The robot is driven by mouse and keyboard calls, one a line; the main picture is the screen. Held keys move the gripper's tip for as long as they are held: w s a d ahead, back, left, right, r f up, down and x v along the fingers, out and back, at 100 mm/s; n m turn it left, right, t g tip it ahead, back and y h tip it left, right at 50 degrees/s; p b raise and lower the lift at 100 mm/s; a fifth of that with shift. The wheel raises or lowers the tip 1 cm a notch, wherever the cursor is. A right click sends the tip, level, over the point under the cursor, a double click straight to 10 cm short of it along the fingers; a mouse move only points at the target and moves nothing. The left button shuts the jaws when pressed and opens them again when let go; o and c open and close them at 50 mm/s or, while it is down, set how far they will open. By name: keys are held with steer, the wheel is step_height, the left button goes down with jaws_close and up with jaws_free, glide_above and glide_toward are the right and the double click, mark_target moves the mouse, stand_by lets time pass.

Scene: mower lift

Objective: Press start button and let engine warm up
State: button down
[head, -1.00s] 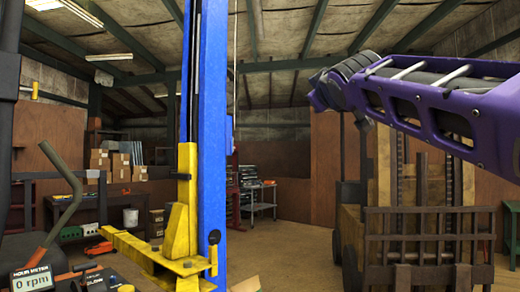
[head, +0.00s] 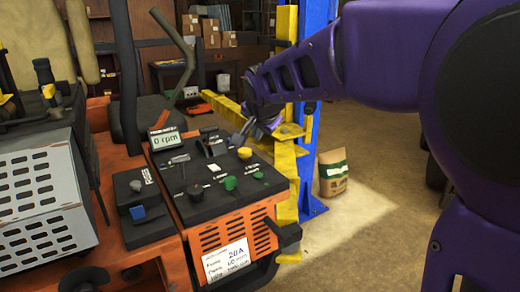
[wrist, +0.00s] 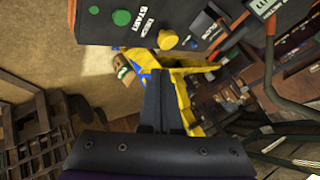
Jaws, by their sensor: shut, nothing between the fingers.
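The mower's black control panel (head: 215,200) is at centre left in the head view, with several knobs and buttons. A green button (head: 230,183) is on it; in the wrist view a green button (wrist: 122,17) is at the top beside a START label (wrist: 122,42). The hour meter (head: 166,138) reads 0 rpm. My gripper (head: 240,138) is shut and empty, at the panel's far right edge in the picture, seemingly apart from the buttons. Its fingers (wrist: 166,76) point toward the panel side in the wrist view.
A yellow lift arm (head: 284,165) and blue post (head: 312,195) stand just right of the panel. A grey vented box (head: 40,185) and dark levers are to the left. A paper bag (head: 333,172) is on the floor, with open floor around it.

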steer(key=b, duration=0.3)
glide_above(258, 178)
step_height(258, 178, down, 7)
steer(key=shift+r, duration=0.1)
steer(key=shift+f+b, duration=0.75)
steer(key=shift+b, duration=0.2)
steer(key=shift+f, duration=0.1)
stand_by(1.4)
steer(key=shift+f+b, duration=0.35)
steer(key=shift+b, duration=0.4)
steer(key=shift+f+b, duration=0.45)
steer(key=shift+b, duration=0.1)
stand_by(0.7)
steer(key=shift+r, duration=0.1)
steer(key=shift+r+p, duration=0.35)
steer(key=shift+r, duration=0.4)
